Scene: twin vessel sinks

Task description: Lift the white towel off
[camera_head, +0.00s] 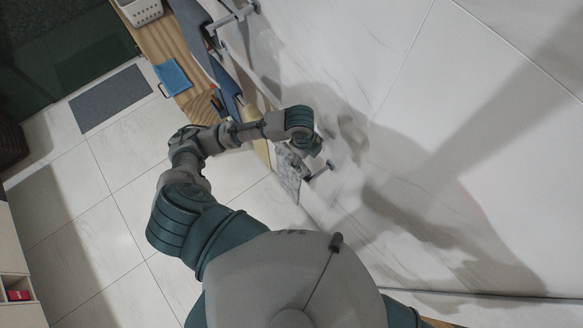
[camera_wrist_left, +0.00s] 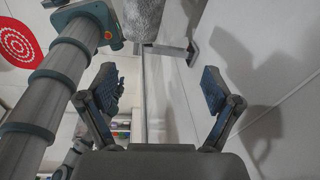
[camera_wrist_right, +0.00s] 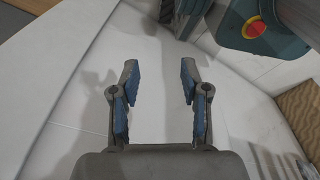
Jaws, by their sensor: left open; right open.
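The towel (camera_head: 288,172) looks pale grey-white and hangs from a wall rack (camera_head: 324,168) in the head view. In the left wrist view the fluffy towel (camera_wrist_left: 160,20) hangs at the top centre, with the rack (camera_wrist_left: 190,52) at its right. My left gripper (camera_head: 309,148) is close to the towel and rack, partly hidden by its own wrist. In the left wrist view its fingers (camera_wrist_left: 158,88) are spread and empty, with the towel beyond the tips. My right gripper (camera_wrist_right: 159,78) is open and empty, with pale tiles beyond it; it does not show in the head view.
A wooden counter (camera_head: 160,45) at upper left carries a white basket (camera_head: 140,10) and a blue cloth (camera_head: 173,77). Another rack (camera_head: 235,17) is on the wall near it. A grey mat (camera_head: 110,98) lies on the tiled floor. The wall right of my left arm is bare.

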